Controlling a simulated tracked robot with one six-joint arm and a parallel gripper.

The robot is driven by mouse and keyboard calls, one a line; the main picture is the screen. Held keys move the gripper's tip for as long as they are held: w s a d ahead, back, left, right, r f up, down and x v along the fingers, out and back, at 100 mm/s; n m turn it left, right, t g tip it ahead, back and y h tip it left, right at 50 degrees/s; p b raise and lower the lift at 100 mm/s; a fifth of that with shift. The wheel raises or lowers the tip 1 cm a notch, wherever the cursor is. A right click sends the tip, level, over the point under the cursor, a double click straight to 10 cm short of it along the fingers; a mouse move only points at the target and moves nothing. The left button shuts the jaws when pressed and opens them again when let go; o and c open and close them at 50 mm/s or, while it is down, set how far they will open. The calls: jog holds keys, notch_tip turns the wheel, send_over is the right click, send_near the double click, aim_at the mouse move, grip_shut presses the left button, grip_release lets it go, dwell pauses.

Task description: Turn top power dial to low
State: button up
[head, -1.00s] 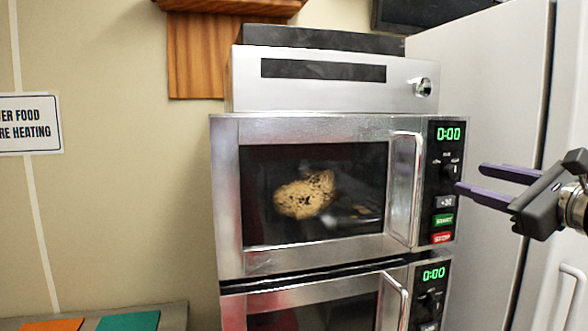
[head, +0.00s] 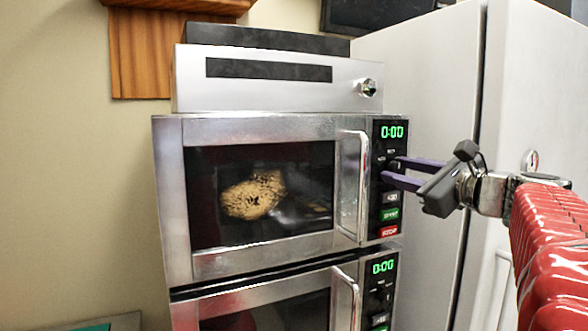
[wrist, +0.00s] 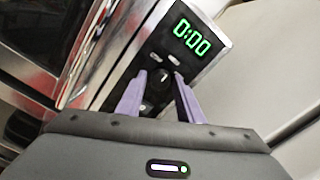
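The top microwave (head: 172,205) stands in the middle of the head view, with a black control panel on its right side. Its green display (head: 392,132) reads 0:00, also in the wrist view (wrist: 192,37). The black power dial (wrist: 158,88) with a small white mark shows in the wrist view below two small labelled marks. My gripper (head: 389,169) is open, its two purple fingers reaching the panel at the dial. In the wrist view the fingers (wrist: 158,86) lie on either side of the dial. Whether they touch it I cannot tell.
Below the dial are a +30 button, a green start button (head: 391,214) and a red stop button (head: 389,231). A second microwave (head: 240,309) stands below. A steel unit with a knob (head: 368,87) sits on top. A white fridge (head: 425,100) is to the right.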

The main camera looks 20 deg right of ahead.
jog(key=c, duration=0.7)
jog(key=shift+d, duration=0.2)
jog(key=shift+c, duration=0.3)
jog(key=shift+a, duration=0.15)
jog(key=shift+n, duration=0.3)
jog(key=n, duration=1.1)
jog(key=shift+a, duration=0.1)
jog(key=shift+f+n, duration=0.1)
jog(key=shift+n, duration=0.2)
